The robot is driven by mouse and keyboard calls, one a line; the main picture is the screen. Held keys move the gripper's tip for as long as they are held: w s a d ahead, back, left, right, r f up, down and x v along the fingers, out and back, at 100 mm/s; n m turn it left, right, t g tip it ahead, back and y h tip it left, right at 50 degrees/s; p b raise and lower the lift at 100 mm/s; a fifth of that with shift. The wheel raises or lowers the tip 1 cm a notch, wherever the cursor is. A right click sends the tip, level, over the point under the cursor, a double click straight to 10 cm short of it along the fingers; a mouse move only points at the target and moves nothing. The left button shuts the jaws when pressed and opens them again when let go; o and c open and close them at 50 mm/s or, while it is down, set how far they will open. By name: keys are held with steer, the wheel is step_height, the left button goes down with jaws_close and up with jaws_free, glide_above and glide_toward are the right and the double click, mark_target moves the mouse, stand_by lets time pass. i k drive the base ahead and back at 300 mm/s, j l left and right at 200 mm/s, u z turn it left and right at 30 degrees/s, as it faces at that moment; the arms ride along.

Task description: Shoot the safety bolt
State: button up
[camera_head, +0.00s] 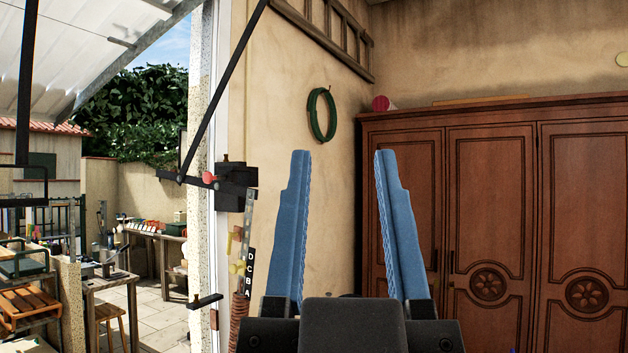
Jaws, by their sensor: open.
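The white tilt door (95,50) is raised and slants across the upper left. Its long black arm (225,85) runs down to a dark bracket (237,183) on the door frame. A red knob (208,178) sits on a bar at that bracket. A short dark bar (205,301) with a small brass-coloured knob is lower on the frame. I cannot tell for sure which of these parts is the safety bolt. My gripper (342,155) is open and empty, its blue fingers pointing up, to the right of the frame and apart from these parts in the picture.
A coiled spring (239,310) and a strip lettered D, C, B, A (248,272) are beside the frame. A wooden wardrobe (490,190) fills the right. A green hose (321,115) hangs on the wall. Workbenches (150,236) stand outside at left.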

mark_target(207, 177)
steer(key=u, duration=0.6)
steer(key=i+z, duration=0.25)
steer(key=i, duration=0.35)
steer(key=i+z, duration=0.25)
steer(key=i, duration=0.35)
steer(key=i+j+z, duration=0.2)
steer(key=i, duration=0.35)
